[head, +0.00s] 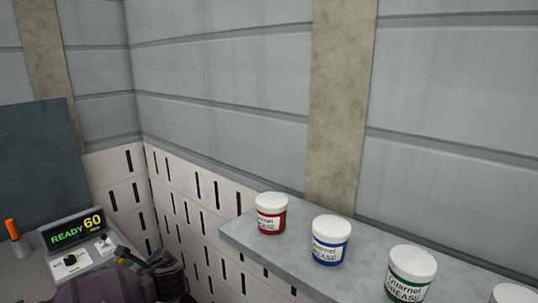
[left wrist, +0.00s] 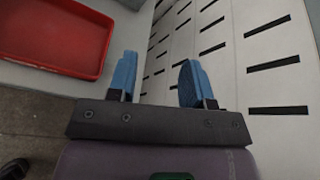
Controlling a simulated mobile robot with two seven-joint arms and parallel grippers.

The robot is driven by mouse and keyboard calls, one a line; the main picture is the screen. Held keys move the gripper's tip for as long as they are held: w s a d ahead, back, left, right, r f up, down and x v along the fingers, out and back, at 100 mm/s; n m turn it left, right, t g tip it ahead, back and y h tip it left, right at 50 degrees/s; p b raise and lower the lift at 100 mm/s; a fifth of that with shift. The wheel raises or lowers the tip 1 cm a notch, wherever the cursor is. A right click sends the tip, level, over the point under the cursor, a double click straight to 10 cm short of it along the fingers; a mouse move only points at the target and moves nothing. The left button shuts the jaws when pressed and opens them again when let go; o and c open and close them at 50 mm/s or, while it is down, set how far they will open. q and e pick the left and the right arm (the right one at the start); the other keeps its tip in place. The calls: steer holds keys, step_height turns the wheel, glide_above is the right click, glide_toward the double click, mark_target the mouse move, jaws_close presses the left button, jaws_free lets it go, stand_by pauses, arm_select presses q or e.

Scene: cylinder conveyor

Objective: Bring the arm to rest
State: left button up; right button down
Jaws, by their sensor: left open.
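My left gripper (left wrist: 157,82) shows in the left wrist view with its two blue fingers apart and nothing between them. Beyond the fingers is the slotted white panel (left wrist: 225,50). In the head view my purple left arm is at the bottom left, close to the control console, with the gripper only partly visible. Whether it touches the console cannot be told. My right gripper is in neither view.
A grey shelf (head: 275,250) holds a red-labelled tub (head: 271,213), a blue one (head: 330,240), a green one (head: 410,273) and a cut-off tub. A red tray (left wrist: 55,40) lies left of the fingers.

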arm_select(q)
steer(key=w+d+r+n+t+h, duration=0.2)
steer(key=d+n+h, duration=0.1)
steer(key=d+h, duration=0.55)
steer(key=s+d+f+n+t+h, duration=0.1)
steer(key=s+d+f+n+h, duration=0.2)
steer(key=s+d+n+h, duration=0.4)
steer(key=s+a+f+n+y, duration=0.2)
steer(key=s+f, duration=0.4)
steer(key=s, duration=0.3)
steer(key=s+a+f+n+g+y+b, duration=0.1)
steer(key=s+a+f+n, duration=0.4)
steer(key=s, duration=0.5)
steer(key=s+a+f+n+y+b, duration=0.1)
steer(key=s+a+f+n+y, duration=0.2)
steer(key=s+f, duration=0.4)
steer(key=shift+s+a+f+n+g, duration=0.3)
steer(key=shift+s+a+n, duration=0.3)
steer(key=shift+s+a, duration=0.45)
steer(key=shift+s+y, duration=0.2)
steer(key=shift+y, duration=0.05)
